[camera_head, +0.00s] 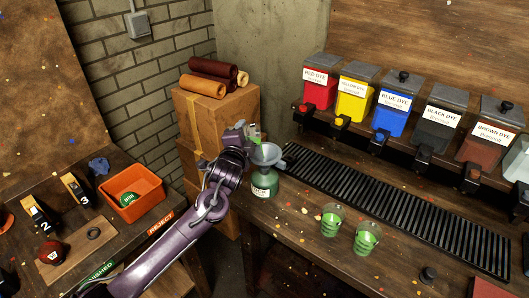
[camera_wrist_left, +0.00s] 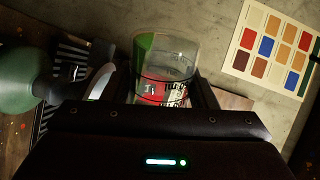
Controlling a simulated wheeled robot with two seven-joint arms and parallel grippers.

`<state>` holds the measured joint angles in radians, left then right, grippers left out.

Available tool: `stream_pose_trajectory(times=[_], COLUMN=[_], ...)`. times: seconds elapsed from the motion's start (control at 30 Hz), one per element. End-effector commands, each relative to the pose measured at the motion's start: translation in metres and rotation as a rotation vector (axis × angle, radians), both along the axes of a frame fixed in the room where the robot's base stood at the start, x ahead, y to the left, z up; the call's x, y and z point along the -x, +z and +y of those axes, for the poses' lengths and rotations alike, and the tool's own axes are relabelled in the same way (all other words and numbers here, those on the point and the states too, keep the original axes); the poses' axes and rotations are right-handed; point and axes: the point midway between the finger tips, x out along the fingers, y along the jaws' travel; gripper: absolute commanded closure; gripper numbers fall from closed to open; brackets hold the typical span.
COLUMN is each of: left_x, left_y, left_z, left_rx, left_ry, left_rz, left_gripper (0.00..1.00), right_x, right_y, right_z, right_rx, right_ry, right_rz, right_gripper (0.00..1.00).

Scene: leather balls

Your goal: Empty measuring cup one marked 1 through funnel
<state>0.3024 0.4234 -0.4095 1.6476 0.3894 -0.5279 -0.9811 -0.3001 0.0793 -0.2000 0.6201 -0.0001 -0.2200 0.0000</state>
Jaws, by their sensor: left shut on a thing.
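My left gripper (camera_head: 243,134) is shut on a clear measuring cup (camera_head: 254,138), up beside the funnel's rim. In the left wrist view the cup (camera_wrist_left: 166,65) sits between the fingers, with green along its left side and red and dark print; I cannot read its number. The cup looks tipped over relative to the bottle. The grey funnel (camera_head: 267,154) stands in the neck of a green bottle (camera_head: 263,186) on the bench. In the wrist view the bottle (camera_wrist_left: 22,88) and funnel (camera_wrist_left: 101,82) lie at the left. My right gripper is not in view.
Two cups with green contents (camera_head: 331,221) (camera_head: 367,239) stand on the bench, right of the bottle. A black ribbed rack (camera_head: 390,205) runs below several dye dispensers (camera_head: 397,108). Cardboard boxes (camera_head: 222,115) stand behind my arm. An orange bin (camera_head: 145,203) is at the left.

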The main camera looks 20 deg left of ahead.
Motion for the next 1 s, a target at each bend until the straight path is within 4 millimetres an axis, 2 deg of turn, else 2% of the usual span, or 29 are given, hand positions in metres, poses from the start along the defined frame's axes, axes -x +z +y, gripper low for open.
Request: stream_pose_trajectory(times=[1.0], left_x=[-0.0005], left_y=[0.0040], left_z=[-0.0021], left_rx=[-0.069], left_ry=[0.000], left_rz=[0.012], left_gripper=[0.73], right_x=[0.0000], right_y=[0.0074], right_z=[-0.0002], right_rx=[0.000], right_ry=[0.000], right_rz=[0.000], right_gripper=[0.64])
